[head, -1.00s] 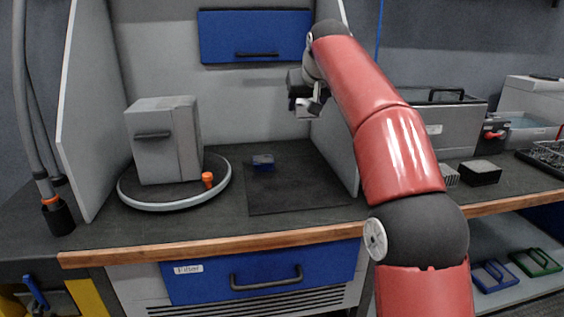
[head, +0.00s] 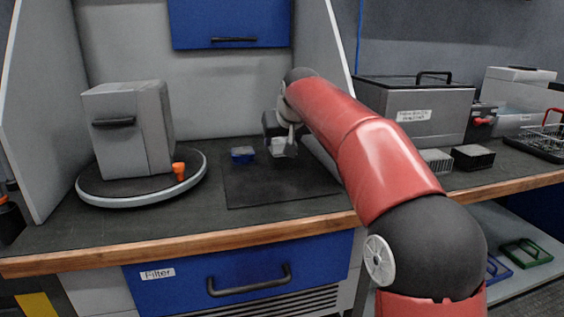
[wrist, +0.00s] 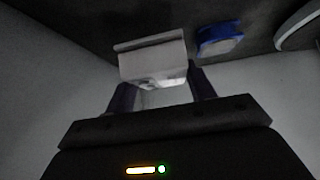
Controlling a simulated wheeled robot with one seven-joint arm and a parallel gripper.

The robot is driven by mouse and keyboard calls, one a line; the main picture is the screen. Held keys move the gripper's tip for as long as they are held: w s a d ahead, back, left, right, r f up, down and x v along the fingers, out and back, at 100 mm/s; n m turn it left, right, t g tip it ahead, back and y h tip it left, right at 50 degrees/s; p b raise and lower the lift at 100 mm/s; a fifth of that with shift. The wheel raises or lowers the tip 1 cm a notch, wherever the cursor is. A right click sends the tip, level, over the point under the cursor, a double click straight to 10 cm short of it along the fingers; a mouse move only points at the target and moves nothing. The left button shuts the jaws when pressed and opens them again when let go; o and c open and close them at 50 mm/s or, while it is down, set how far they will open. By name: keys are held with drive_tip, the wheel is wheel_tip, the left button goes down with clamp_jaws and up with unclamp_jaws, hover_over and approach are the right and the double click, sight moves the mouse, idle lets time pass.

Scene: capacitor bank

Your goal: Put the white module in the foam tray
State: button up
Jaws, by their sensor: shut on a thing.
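My gripper (wrist: 163,92) is shut on the white module (wrist: 152,60), a pale block held between the dark fingers in the wrist view. In the head view the white module (head: 284,148) is low over the back of the dark mat (head: 270,188), partly hidden by my gripper (head: 280,138). I cannot tell whether it touches the mat. A small dark box with a grey top (head: 473,157) stands on the bench at the right; I cannot tell whether it is the foam tray.
A blue block (head: 243,154) sits just left of the module; it also shows in the wrist view (wrist: 218,40). A grey box (head: 127,130) and an orange peg (head: 179,170) stand on a round turntable (head: 90,192). The partition (head: 325,70) rises right of the mat.

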wheel_tip(320, 180, down, 4)
drive_tip(key=shift+f+b, duration=0.1)
drive_tip(key=shift+b, duration=0.55)
drive_tip(key=o, duration=1.3)
